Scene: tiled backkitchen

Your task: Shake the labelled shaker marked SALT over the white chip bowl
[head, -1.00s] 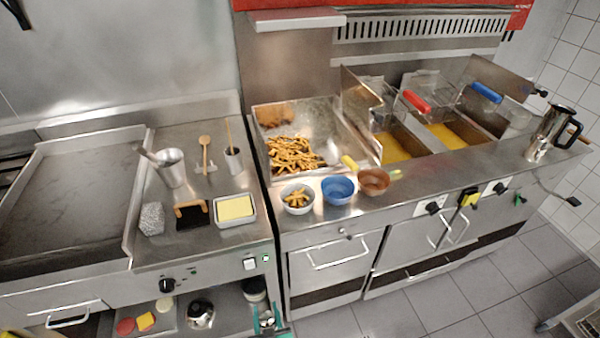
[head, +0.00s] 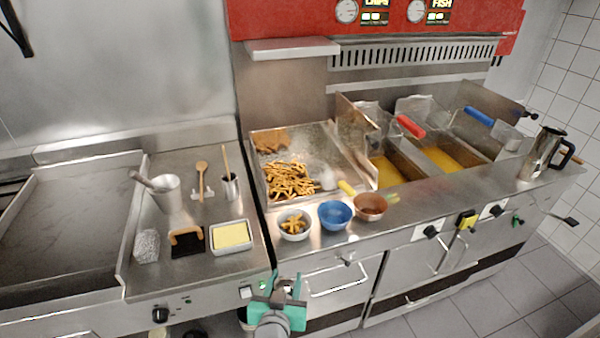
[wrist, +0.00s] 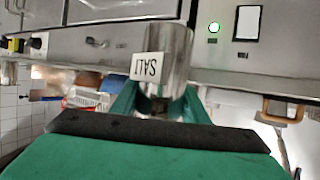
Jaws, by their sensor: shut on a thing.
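My gripper (head: 284,297), with teal fingers, is shut on a metal shaker (head: 287,284) in front of the counter. In the wrist view the shaker (wrist: 172,62) is a shiny cylinder between the fingers (wrist: 158,103), with a white label that reads SALT, upside down in that picture. The white chip bowl (head: 294,236) holds several chips and stands near the counter's front edge. My gripper is below it in the head picture, apart from it. The shaker's lower part is hidden by the fingers.
A blue bowl (head: 335,215) and a copper bowl (head: 369,206) stand right of the white bowl. Behind is a chip tray (head: 324,150); fryers with yellow oil (head: 440,157) are further right. Left are a yellow-filled container (head: 232,236) and a griddle (head: 72,218).

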